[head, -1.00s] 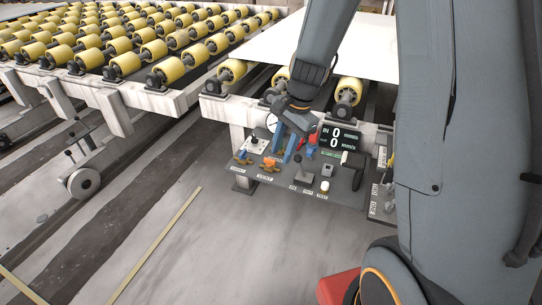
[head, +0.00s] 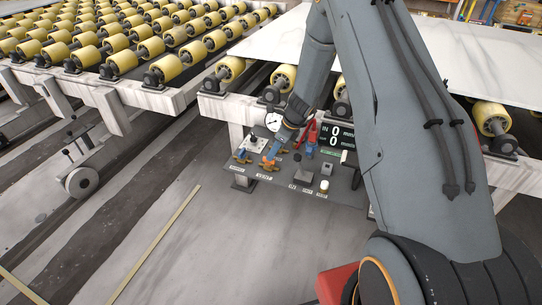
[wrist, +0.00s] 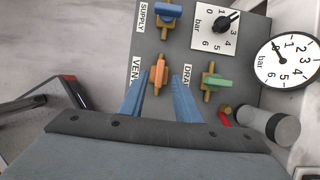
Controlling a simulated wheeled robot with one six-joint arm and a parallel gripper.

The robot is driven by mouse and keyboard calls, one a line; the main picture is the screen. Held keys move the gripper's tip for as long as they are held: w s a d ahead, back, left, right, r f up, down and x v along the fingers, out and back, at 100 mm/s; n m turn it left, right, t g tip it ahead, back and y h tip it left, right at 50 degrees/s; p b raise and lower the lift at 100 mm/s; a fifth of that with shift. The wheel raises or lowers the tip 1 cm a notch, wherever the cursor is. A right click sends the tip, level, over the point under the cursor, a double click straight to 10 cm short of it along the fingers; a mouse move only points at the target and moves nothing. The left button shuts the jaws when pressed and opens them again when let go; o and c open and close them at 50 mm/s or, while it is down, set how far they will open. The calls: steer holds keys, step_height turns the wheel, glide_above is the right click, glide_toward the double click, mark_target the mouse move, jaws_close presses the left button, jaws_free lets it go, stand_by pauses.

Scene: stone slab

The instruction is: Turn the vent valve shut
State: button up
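The vent valve's orange handle (wrist: 159,75) shows in the wrist view beside a partly covered "VENT" label, running along its brass body. In the head view the vent valve (head: 267,164) is at the panel's front left. My gripper (wrist: 160,92) is open, its two blue fingers apart on either side of the orange handle. I cannot tell whether they touch it. My gripper also shows in the head view (head: 273,151), reaching down to the valve.
The blue supply valve (wrist: 168,11) and green drain valve (wrist: 217,82) have handles crosswise to their bodies. A black lever (head: 299,172) and a display (head: 337,135) stand right on the panel.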

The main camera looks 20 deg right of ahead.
steer(key=shift+x, duration=1.7)
jaws_close()
